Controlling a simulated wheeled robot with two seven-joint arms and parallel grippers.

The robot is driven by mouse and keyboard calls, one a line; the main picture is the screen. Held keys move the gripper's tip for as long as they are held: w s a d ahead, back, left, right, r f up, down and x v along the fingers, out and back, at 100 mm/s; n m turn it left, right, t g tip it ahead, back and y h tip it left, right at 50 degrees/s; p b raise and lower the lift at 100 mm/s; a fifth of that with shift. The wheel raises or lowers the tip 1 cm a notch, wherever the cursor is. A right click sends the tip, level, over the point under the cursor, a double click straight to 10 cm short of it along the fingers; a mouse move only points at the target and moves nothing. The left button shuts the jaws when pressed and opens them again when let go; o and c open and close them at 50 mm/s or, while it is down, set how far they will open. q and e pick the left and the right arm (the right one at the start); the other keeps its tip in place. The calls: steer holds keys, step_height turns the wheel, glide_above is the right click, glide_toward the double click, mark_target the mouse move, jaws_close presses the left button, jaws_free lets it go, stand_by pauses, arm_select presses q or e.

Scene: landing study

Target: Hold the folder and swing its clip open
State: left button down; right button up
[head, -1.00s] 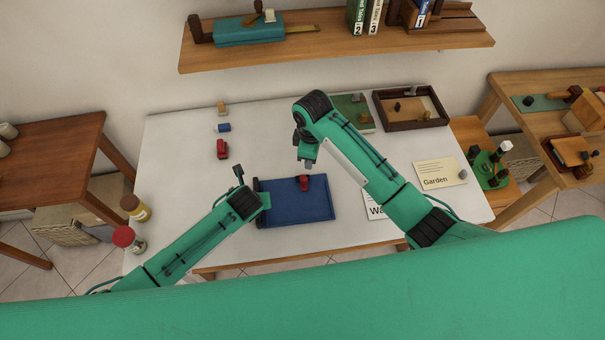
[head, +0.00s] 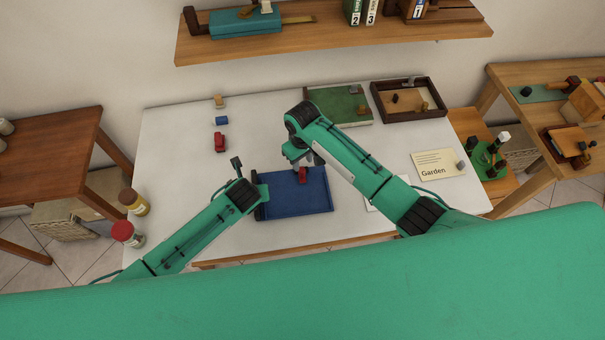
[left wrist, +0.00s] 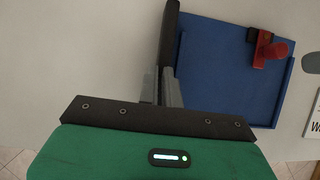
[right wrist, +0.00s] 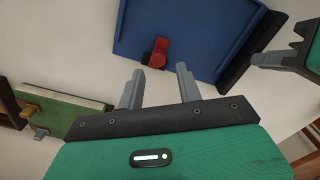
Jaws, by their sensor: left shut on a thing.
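The blue folder (head: 290,200) lies flat on the white table, with a dark spine on its left side. It also shows in the left wrist view (left wrist: 220,80) and the right wrist view (right wrist: 190,30). Its clip (head: 303,174) has a red lever on a dark base near the far edge; it shows in the right wrist view (right wrist: 158,52). My left gripper (head: 259,196) is shut on the folder's spine (left wrist: 168,40). My right gripper (right wrist: 160,80) is open and empty, its fingers just short of the clip and apart from it.
A red object (head: 220,142), a blue block (head: 221,121) and a small wooden piece stand left behind the folder. Jars (head: 127,233) stand at the left edge. A green board (head: 335,97), a brown tray (head: 437,113) and a Garden card (head: 434,160) lie right. The table behind the folder is clear.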

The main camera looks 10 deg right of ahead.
mark_target(302, 173)
steer(key=shift+f, duration=3.05)
steer(key=c, duration=0.8)
